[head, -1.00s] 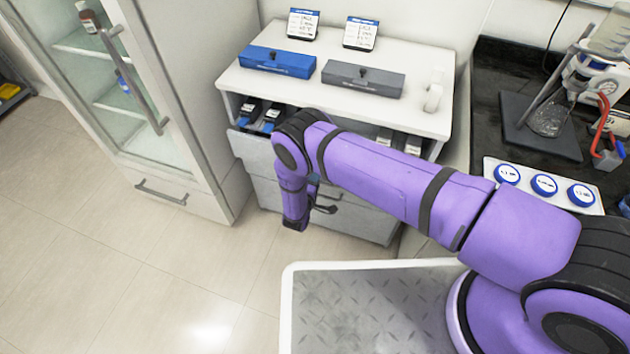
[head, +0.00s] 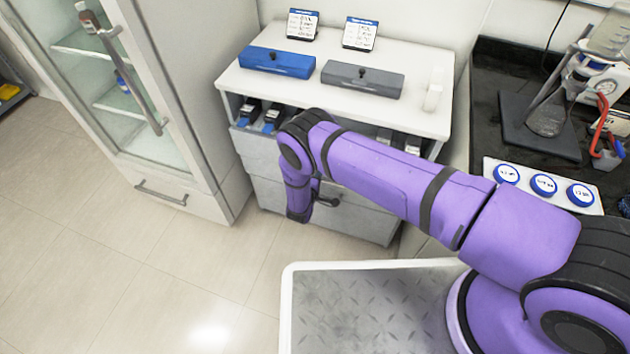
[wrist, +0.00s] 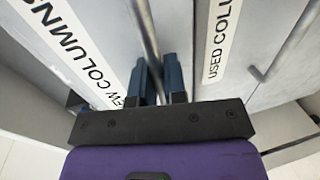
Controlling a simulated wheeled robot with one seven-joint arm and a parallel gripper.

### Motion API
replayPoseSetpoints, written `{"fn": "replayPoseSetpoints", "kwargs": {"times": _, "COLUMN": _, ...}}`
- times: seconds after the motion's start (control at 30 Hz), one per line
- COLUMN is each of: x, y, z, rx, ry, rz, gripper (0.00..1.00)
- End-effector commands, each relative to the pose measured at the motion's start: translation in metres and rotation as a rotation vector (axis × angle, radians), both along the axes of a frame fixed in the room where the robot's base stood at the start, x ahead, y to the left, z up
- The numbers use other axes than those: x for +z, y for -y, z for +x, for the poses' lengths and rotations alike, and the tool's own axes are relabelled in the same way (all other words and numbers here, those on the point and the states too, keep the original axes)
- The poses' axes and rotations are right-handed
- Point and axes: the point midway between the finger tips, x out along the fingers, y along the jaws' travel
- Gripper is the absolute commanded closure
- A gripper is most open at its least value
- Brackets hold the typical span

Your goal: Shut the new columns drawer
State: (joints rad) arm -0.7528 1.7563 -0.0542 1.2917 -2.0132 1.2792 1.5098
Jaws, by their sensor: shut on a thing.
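The new columns drawer (head: 256,150) is the upper drawer of the white cabinet in the head view. It stands partly out, with boxes showing inside through the gap under the cabinet top. In the wrist view its front carries the NEW COLUMNS label (wrist: 75,50) and a metal bar handle (wrist: 149,35). My gripper (wrist: 163,82) is shut on this handle, with its blue fingers on either side of the bar. In the head view my arm hides the fingers and the handle.
The used columns drawer (wrist: 240,60) is beside it in the wrist view, with its own handle (wrist: 285,45). A blue box (head: 277,61) and a grey box (head: 362,79) lie on the cabinet top. A glass-door cabinet (head: 130,90) stands left. Floor is clear in front.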

Motion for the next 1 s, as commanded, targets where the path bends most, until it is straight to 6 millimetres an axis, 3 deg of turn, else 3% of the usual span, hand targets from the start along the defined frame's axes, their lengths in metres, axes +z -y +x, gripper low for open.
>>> {"fn": "replayPoseSetpoints", "kwargs": {"times": 0.1, "x": 0.0, "y": 0.007, "z": 0.017, "rx": -0.001, "ry": 0.0, "rz": 0.0, "gripper": 1.0}}
{"fn": "replayPoseSetpoints", "kwargs": {"times": 0.37, "x": 0.001, "y": 0.008, "z": 0.02, "rx": 0.0, "ry": 0.0, "rz": 0.0, "gripper": 1.0}}
{"fn": "replayPoseSetpoints", "kwargs": {"times": 0.4, "x": 0.001, "y": 0.008, "z": 0.021, "rx": 0.0, "ry": 0.001, "rz": 0.0, "gripper": 0.83}}
{"fn": "replayPoseSetpoints", "kwargs": {"times": 0.5, "x": 0.001, "y": 0.008, "z": 0.02, "rx": 0.0, "ry": 0.001, "rz": 0.0, "gripper": 0.64}}
{"fn": "replayPoseSetpoints", "kwargs": {"times": 0.83, "x": 0.001, "y": 0.006, "z": 0.016, "rx": 0.0, "ry": -0.001, "rz": 0.0, "gripper": 0.64}}
{"fn": "replayPoseSetpoints", "kwargs": {"times": 1.0, "x": 0.005, "y": -0.002, "z": -0.002, "rx": 0.002, "ry": -0.002, "rz": 0.0, "gripper": 0.64}}
